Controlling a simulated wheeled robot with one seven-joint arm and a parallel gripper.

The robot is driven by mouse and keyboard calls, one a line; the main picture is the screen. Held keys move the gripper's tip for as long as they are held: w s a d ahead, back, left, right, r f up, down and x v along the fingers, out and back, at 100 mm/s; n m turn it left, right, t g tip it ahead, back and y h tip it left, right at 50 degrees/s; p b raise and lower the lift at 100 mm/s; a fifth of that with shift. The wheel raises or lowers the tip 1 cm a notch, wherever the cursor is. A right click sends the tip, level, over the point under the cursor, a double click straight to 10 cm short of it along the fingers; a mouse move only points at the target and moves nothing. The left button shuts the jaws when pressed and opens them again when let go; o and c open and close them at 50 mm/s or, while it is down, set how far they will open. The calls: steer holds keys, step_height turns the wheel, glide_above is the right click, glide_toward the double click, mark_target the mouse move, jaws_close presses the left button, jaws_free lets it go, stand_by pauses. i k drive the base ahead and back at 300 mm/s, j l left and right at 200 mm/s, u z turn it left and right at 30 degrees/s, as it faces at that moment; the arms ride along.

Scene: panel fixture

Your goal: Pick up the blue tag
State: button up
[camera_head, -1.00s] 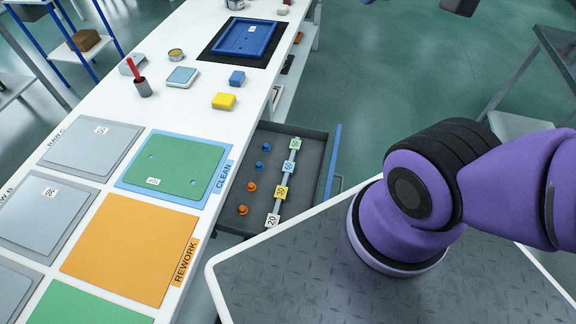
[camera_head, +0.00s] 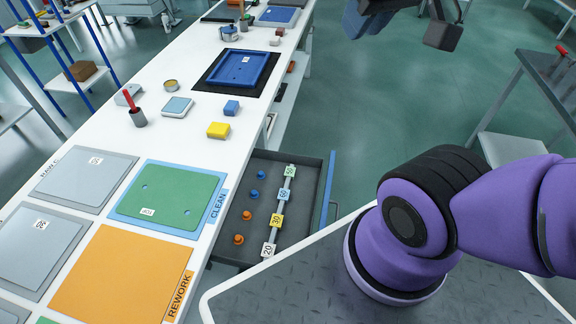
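The blue tag (camera_head: 283,194) is a small light-blue numbered label in the open grey drawer (camera_head: 238,250). It sits on a thin pale strip, between a green tag (camera_head: 289,171) and a yellow tag (camera_head: 277,221); a white tag (camera_head: 268,249) marked 20 is at the near end. My gripper (camera_head: 405,22) shows only in part at the top edge, far from the drawer. Dark parts and a blue-grey piece show there; I cannot tell whether it is open or holding something.
Two blue pegs (camera_head: 258,184) and two orange pegs (camera_head: 242,227) stand left of the tags.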

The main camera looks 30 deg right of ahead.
mark_target(283, 193)
steer(key=k+z, duration=0.1)
steer(key=k, duration=0.55)
steer(key=l+z, duration=0.1)
steer(key=z, duration=0.85)
steer(key=i+z, duration=0.15)
steer(key=z, duration=0.35)
steer(key=i+l, duration=0.15)
steer(key=i, duration=0.7)
steer(key=i+l, duration=0.1)
steer(key=i, duration=0.7)
steer(key=i+u, duration=0.15)
steer(key=i, duration=0.6)
steer(key=i+l+u, duration=0.2)
steer(key=i, duration=0.55)
steer(key=i+u, duration=0.1)
steer(key=u, duration=3.9)
